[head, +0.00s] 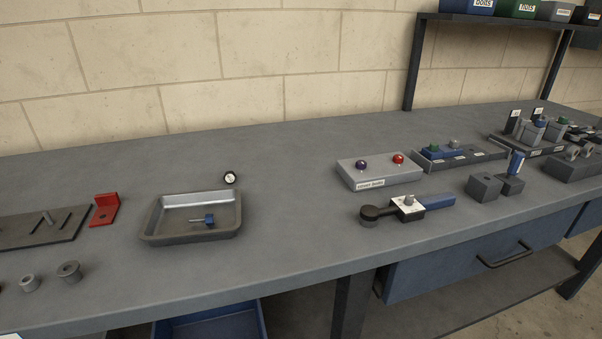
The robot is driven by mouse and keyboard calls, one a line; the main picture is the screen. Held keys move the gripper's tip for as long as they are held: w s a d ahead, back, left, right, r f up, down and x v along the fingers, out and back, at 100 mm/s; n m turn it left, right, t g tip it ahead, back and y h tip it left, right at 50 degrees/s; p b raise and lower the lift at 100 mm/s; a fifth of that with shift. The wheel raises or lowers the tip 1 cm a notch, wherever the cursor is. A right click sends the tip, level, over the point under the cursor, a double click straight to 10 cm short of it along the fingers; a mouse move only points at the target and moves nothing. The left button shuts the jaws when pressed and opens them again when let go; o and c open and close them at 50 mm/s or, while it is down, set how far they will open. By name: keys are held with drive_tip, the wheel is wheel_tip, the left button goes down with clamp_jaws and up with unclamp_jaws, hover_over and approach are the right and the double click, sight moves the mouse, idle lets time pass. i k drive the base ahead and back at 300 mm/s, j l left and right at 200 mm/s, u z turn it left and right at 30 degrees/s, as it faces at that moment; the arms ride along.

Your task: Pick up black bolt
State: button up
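I cannot clearly make out a black bolt. A shallow grey metal tray (160,238) stands left of the middle of the bench, and a small part with a blue block-like head and a thin grey shank (207,220) lies in it. A small round black piece with a white face (230,177) stands on the bench just behind the tray; I cannot tell what it is. A dark flat plate (22,230) at the far left has slots and a small grey pin (48,217) on it. My gripper is not in view.
A red angle bracket (105,210) and grey bushings (69,272) are at the left. A grey box with purple and red knobs (380,172), a blue-handled tool (408,206) and several fixtures fill the right. A shelf with bins (490,22) rises behind.

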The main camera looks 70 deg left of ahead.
sight(230, 177)
drive_tip(key=i+l, duration=0.15)
drive_tip(key=i, duration=0.4)
drive_tip(key=i+u, duration=0.1)
drive_tip(key=u, duration=0.3)
drive_tip(key=i+l+u, duration=0.1)
drive_tip(key=u, duration=0.35)
drive_tip(key=i+l+u, duration=0.1)
drive_tip(key=u, duration=0.3)
